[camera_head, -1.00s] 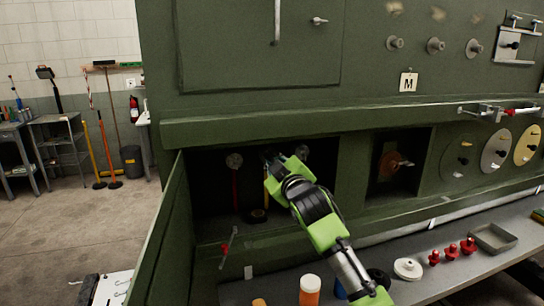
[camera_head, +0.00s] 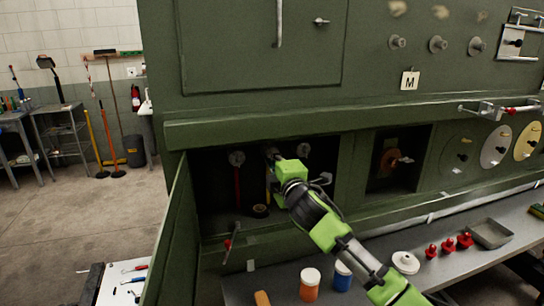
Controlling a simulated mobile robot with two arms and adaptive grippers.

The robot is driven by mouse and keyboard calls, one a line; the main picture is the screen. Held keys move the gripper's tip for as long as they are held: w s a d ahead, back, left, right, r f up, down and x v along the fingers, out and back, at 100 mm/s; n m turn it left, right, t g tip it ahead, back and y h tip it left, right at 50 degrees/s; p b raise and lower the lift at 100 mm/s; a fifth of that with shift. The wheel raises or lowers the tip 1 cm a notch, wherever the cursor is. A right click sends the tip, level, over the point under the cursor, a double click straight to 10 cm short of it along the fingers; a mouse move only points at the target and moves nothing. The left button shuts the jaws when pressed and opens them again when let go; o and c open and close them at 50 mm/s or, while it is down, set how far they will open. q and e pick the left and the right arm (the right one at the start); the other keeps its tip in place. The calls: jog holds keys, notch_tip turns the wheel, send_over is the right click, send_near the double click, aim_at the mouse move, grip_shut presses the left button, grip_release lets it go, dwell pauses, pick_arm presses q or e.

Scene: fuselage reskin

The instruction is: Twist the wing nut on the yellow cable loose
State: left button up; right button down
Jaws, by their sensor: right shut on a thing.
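My right gripper (camera_head: 271,153) reaches into the dark open bay of the green panel, at the middle terminal. It is shut on the wing nut there, which the fingers hide. The yellow cable (camera_head: 268,184) hangs just below the fingers, partly behind my green wrist. The red cable (camera_head: 237,186) hangs to the left from a round terminal (camera_head: 237,158). Another terminal (camera_head: 303,149) sits to the right of the gripper. My left gripper is not in view.
The bay's door (camera_head: 173,240) stands open on the left. A shelf (camera_head: 440,258) below holds an orange jar (camera_head: 309,286), a blue jar (camera_head: 342,276), a white disc (camera_head: 405,262), several red knobs (camera_head: 448,246) and a grey tray (camera_head: 491,234). A second bay (camera_head: 391,161) is to the right.

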jog(key=shift+f+n, duration=0.1)
jog(key=shift+n, duration=0.3)
jog(key=c, duration=2.1)
grip_release()
jog(key=v, duration=1.2)
